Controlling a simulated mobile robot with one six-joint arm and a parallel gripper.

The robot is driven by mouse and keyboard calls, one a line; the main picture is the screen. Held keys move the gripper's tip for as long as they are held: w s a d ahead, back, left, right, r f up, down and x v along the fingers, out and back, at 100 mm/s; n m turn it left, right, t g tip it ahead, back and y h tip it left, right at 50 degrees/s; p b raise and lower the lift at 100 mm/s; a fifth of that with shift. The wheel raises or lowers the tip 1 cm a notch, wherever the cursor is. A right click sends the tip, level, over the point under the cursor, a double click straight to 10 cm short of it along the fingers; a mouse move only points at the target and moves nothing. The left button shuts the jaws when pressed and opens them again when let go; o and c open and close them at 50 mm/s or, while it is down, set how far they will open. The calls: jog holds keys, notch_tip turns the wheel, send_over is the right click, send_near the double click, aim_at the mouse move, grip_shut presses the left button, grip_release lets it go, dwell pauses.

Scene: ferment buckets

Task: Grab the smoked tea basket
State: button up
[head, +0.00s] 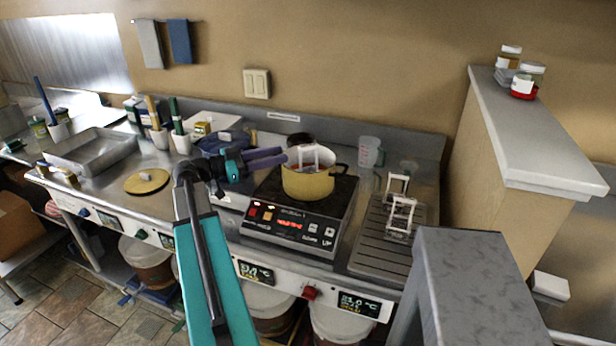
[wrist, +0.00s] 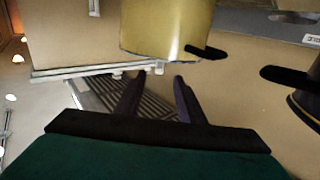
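Several white-framed baskets are in the head view; I cannot tell which holds smoked tea. One basket (head: 308,155) stands in a yellow pot (head: 307,186) on the black cooktop, its frame rising above the rim. Two more, a rear basket (head: 397,184) and a front basket (head: 402,216), stand on the grooved drain tray (head: 373,246) to the right. My gripper (head: 284,155) is just left of the pot's rim, fingers pointing towards it. In the wrist view my gripper (wrist: 157,80) has its fingers apart with nothing between them; the pot (wrist: 165,30) is beyond them.
A clear measuring jug (head: 369,152) stands behind the drain tray. A yellow round lid (head: 147,181) and a steel pan (head: 92,150) are on the counter at left. A raised ledge (head: 535,150) with jars stands at right. A grey block (head: 470,285) is at front right.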

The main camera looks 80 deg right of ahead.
aim_at(309, 146)
jog(key=shift+p+x, duration=0.8)
jog(key=shift+x, duration=2.15)
jog(key=p+x, duration=0.1)
jog(key=x, duration=0.1)
jog(key=p+x, duration=0.1)
jog(key=shift+s+a+r+p, duration=0.1)
jog(key=shift+s+r+p, duration=0.05)
jog(key=shift+r+p, duration=0.15)
jog(key=shift+p+x, duration=0.35)
jog(key=shift+x, duration=0.7)
jog(key=shift+f, duration=0.2)
grip_shut()
